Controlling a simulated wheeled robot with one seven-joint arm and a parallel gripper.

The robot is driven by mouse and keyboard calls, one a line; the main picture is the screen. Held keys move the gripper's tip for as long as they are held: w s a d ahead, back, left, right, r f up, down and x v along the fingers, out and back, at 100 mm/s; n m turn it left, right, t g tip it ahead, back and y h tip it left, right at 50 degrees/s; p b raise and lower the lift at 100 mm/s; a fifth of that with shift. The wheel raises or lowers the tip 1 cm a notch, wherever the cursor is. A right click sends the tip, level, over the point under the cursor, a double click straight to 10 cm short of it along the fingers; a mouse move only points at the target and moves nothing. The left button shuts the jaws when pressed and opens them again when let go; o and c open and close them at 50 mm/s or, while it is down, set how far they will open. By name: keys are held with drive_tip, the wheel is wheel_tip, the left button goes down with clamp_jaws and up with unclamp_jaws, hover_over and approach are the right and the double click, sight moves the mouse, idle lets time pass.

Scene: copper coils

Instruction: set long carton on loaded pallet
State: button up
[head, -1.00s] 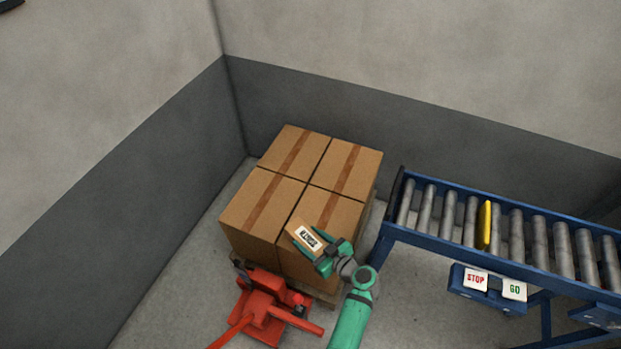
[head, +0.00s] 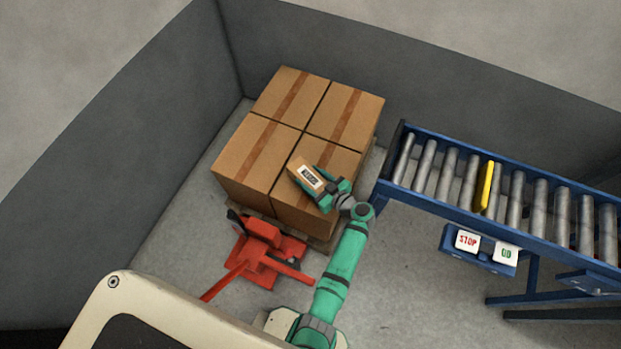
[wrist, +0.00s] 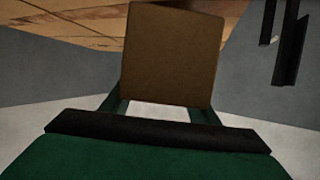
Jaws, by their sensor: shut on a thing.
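The long carton (head: 304,171) is a small brown box with a white and black label. My green gripper (head: 322,186) is shut on it, over the front right part of the load in the head view. In the wrist view the carton (wrist: 173,55) shows end-on as a plain brown face between the fingers. The loaded pallet carries several big taped boxes (head: 262,142) in a square block. The pallet (head: 322,243) shows only as a strip of wood below them. I cannot tell whether the carton touches the box tops.
A red pallet jack (head: 262,255) stands in front of the pallet. A blue roller conveyor (head: 420,205) with a yellow bar (head: 487,187) and STOP and GO signs is at the right. Grey walls (head: 110,160) close off the left and back.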

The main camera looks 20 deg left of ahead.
wheel_tip(320, 180, down, 4)
drive_tip(key=shift+r, duration=0.1)
drive_tip(key=shift+w, duration=0.15)
drive_tip(key=shift+a, duration=0.1)
drive_tip(key=o, duration=1.3)
drive_tip(key=shift+s, duration=0.2)
drive_tip(key=v, duration=0.7)
drive_tip(key=shift+s+d, duration=0.1)
drive_tip(key=shift+d, duration=0.2)
